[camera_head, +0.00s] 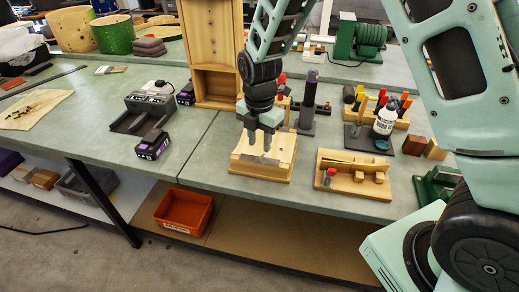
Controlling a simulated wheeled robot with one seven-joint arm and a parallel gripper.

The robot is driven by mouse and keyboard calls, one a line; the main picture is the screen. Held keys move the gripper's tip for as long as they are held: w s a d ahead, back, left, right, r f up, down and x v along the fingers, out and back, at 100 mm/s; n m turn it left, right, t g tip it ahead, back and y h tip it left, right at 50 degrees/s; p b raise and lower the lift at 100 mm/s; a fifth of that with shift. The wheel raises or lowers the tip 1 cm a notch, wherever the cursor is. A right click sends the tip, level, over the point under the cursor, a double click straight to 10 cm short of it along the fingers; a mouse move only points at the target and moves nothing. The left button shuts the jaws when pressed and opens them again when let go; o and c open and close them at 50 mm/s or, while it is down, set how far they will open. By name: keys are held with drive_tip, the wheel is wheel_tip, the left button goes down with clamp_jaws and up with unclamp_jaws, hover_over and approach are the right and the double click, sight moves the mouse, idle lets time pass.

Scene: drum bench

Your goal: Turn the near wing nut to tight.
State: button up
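My gripper (259,146) points straight down over a pale wooden fixture (262,170) near the bench's front edge. Its two fingers show as grey shapes with a narrow gap between them, low over the top of the fixture. I cannot make out a wing nut. If one is on this fixture, it is too small to tell or hidden by the fingers. I cannot tell whether the fingers touch or grip anything.
A wooden tray (353,188) with small parts stands right of the fixture. Behind are a white bottle (386,119), a dark post (307,104) and a wooden cabinet (213,50). A charger (150,101) and battery (153,145) lie left.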

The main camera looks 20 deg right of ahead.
sight(259, 157)
drive_tip(key=shift+f, duration=2.3)
clamp_jaws()
drive_tip(key=shift+m, duration=0.3)
